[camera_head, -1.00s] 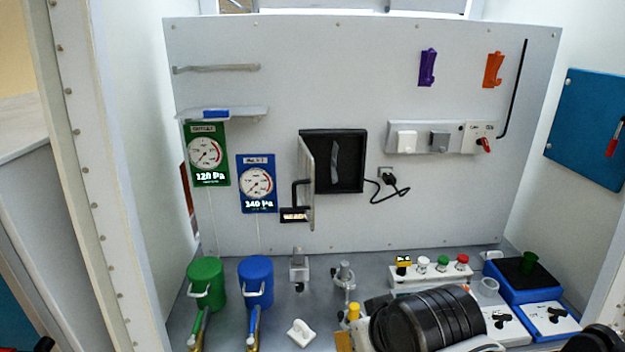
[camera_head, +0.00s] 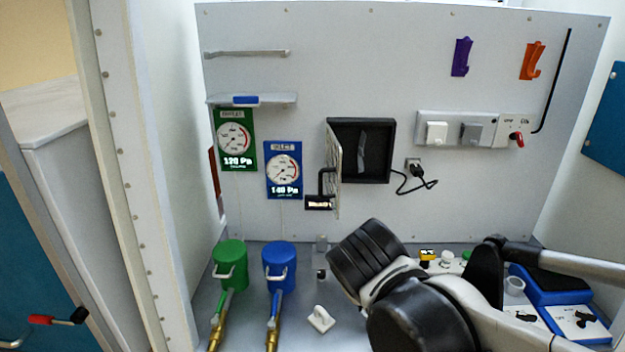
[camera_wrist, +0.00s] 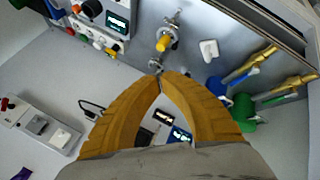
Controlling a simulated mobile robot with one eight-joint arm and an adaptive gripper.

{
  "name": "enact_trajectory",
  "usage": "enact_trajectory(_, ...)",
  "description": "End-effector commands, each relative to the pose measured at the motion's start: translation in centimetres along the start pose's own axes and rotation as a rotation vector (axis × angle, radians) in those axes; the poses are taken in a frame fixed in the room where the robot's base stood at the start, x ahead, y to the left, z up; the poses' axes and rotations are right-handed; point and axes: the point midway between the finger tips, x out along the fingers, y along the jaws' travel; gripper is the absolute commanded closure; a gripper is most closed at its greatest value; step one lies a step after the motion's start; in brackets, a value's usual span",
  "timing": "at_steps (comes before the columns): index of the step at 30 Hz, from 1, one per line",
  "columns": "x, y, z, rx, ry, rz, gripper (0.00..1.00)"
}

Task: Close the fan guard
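The fan guard (camera_head: 334,170) is a thin grille panel hinged at the left edge of the black square fan housing (camera_head: 377,150) on the back wall. It stands open, swung outward, seen nearly edge-on. A black handle (camera_head: 322,182) sticks out on its left side. My gripper (camera_wrist: 160,77) shows in the wrist view with its two tan fingers meeting at the tips and nothing held. It is hidden in the head view behind my arm. In the wrist view the guard cannot be made out; the fingers cover much of that area.
A small display (camera_head: 318,203) sits below the guard, with a blue gauge (camera_head: 283,170) and green gauge (camera_head: 237,140) to its left. A black cord (camera_head: 418,185) hangs right of the housing. Green (camera_head: 230,258) and blue (camera_head: 279,262) canisters stand on the bench below.

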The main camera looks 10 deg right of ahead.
Motion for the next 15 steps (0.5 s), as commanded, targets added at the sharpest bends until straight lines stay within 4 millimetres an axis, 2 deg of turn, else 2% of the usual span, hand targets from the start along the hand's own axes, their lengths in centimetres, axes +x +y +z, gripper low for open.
enact_trajectory(1,0.3,0.1,-2.6,-0.092,0.002,0.071,1.0)
enact_trajectory(5,0.2,0.2,-9.1,-0.296,0.016,0.295,1.0)
enact_trajectory(9,-1.3,-1.9,-15.9,-0.454,0.068,0.546,1.0)
enact_trajectory(12,-3.1,-4.2,-19.6,-0.519,0.115,0.696,1.0)
enact_trajectory(15,-4.6,-6.1,-21.7,-0.552,0.152,0.804,1.0)
